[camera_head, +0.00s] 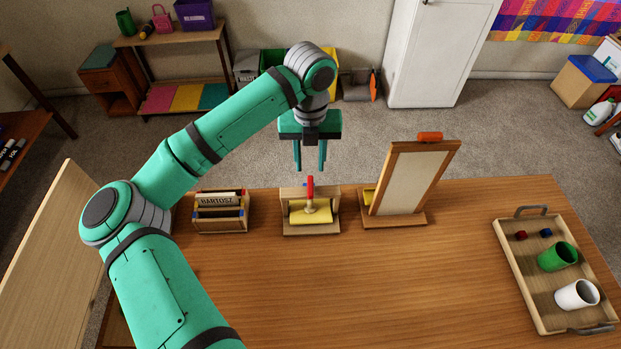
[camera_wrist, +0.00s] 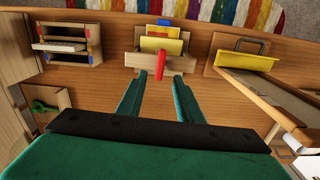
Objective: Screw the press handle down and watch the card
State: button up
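The small wooden press (camera_head: 288,228) stands near the far edge of the table, upright. Its red handle (camera_head: 310,188) sticks up from the middle; it also shows in the wrist view (camera_wrist: 161,62). A yellow card (camera_head: 296,215) lies in the press, and yellow also shows behind the handle in the wrist view (camera_wrist: 160,44). How tightly the card is pressed cannot be told. My gripper (camera_head: 310,167) is open and empty, fingers pointing down above the handle. In the wrist view, the fingers (camera_wrist: 160,86) are apart, with the handle ahead between them and not touched.
A wooden rack marked BARTOSZ (camera_head: 221,226) stands left of the press. A framed board (camera_head: 408,180) with an orange roll on top stands close on the right. A tray (camera_head: 520,280) with a green mug (camera_head: 557,257) and white mug (camera_head: 576,294) lies far right. The front tabletop is clear.

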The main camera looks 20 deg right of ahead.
aim_at(310, 185)
notch_tip(310, 185, down, 8)
jog(key=shift+a+r, duration=0.1)
jog(key=shift+f, duration=0.35)
jog(key=shift+s+d, duration=0.1)
jog(key=shift+d, duration=0.1)
jog(key=shift+a, duration=0.1)
grip_shut()
